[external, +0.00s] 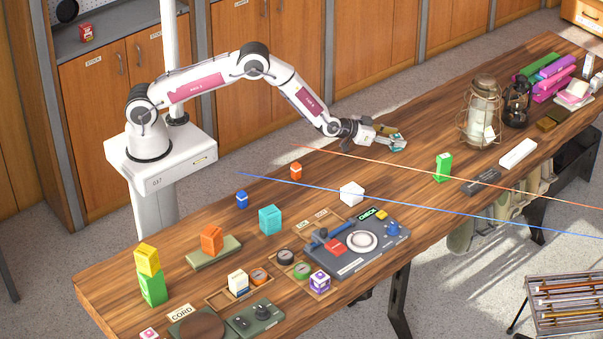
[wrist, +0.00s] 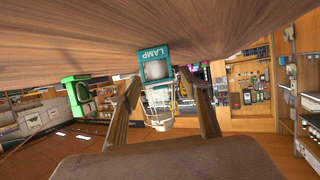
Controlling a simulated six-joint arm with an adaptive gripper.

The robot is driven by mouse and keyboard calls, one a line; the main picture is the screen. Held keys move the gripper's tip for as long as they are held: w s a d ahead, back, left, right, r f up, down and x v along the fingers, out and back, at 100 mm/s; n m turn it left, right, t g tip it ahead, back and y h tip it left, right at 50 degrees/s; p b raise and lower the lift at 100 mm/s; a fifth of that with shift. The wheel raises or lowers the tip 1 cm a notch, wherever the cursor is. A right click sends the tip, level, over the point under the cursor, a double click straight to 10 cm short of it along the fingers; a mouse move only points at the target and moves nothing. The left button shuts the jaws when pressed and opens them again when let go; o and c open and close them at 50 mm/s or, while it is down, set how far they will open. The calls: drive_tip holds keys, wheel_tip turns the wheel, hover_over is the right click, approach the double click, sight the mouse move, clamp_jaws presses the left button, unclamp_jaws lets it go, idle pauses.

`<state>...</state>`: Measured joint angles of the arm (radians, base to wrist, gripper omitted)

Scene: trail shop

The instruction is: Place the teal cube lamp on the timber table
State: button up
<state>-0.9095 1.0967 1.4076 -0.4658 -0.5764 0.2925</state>
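The teal cube lamp (wrist: 153,53) has a teal frame, an upside-down "LAMP" label and a pale globe. In the wrist view it sits between the tips of my gripper (wrist: 160,75). The fingers stand apart on either side, with a narrow gap showing at the right one. In the external view my gripper (external: 390,138) is at the far edge of the timber table (external: 330,160), with the lamp (external: 397,144) at its fingertips. Whether the lamp touches the wood is unclear.
A plain teal block (external: 270,219), white block (external: 351,193) and orange item (external: 296,171) stand nearer. A caged lantern (external: 481,112) and green box (external: 443,167) are to the right. A blue cord (external: 330,188) and an orange cord (external: 370,160) cross the view.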

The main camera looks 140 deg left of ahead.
drive_tip(key=shift+r, duration=0.2)
idle(0.3)
drive_tip(key=v, duration=1.2)
idle(0.5)
drive_tip(key=shift+s+f, duration=0.1)
idle(0.6)
drive_tip(key=w+d+r+m+t+h, duration=0.1)
drive_tip(key=w+d+r+m+h, duration=0.1)
drive_tip(key=w+d+r, duration=0.45)
drive_tip(key=w+d+r+m+t+h, duration=0.1)
drive_tip(key=d+r+t+h, duration=0.15)
drive_tip(key=d, duration=0.75)
drive_tip(key=w+d+r+m+h, duration=0.1)
drive_tip(key=w+d+r+m, duration=0.15)
drive_tip(key=d+r, duration=0.45)
drive_tip(key=s+d+r+m+h, duration=0.2)
drive_tip(key=s+d+r, duration=0.1)
drive_tip(key=d, duration=0.7)
drive_tip(key=s+d+r+m+h, duration=0.1)
drive_tip(key=s+d+r+h, duration=0.1)
drive_tip(key=d, duration=0.8)
drive_tip(key=s+d+m+g+h, duration=0.1)
drive_tip(key=s+d+m, duration=0.1)
drive_tip(key=s+d, duration=0.6)
drive_tip(key=s+d+m+g+h, duration=0.2)
drive_tip(key=s+d, duration=0.6)
drive_tip(key=s, duration=0.8)
drive_tip(key=shift+s+m, duration=0.3)
drive_tip(key=shift+m, duration=0.25)
